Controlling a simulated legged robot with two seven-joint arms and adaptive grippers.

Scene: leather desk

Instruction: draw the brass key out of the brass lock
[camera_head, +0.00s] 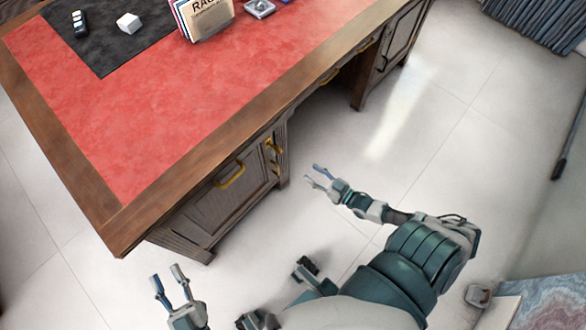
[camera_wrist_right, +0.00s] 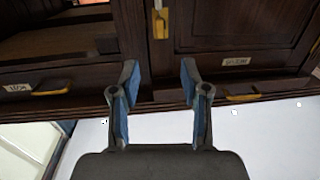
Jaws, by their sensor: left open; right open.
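Small brass fittings (camera_head: 273,147) show on the desk's dark wooden front, beside its corner post. An upright brass piece (camera_wrist_right: 160,24) shows on the front in the right wrist view. I cannot tell whether either is the lock or has the key in it. My left gripper (camera_head: 168,276) is open and empty, over the floor in front of the desk's near corner. My right gripper (camera_head: 314,175) is open and empty, apart from the desk and to the right of its near pedestal. Its spread fingers (camera_wrist_right: 160,76) also show in the right wrist view, below the brass piece.
The desk (camera_head: 60,150) has a red leather top with a wooden border. A black mat (camera_head: 105,35), a white block (camera_head: 129,23) and a file holder (camera_head: 205,18) are at its far side. A brass handle (camera_head: 230,177) sticks out from the pedestal. The floor between desk and me is clear.

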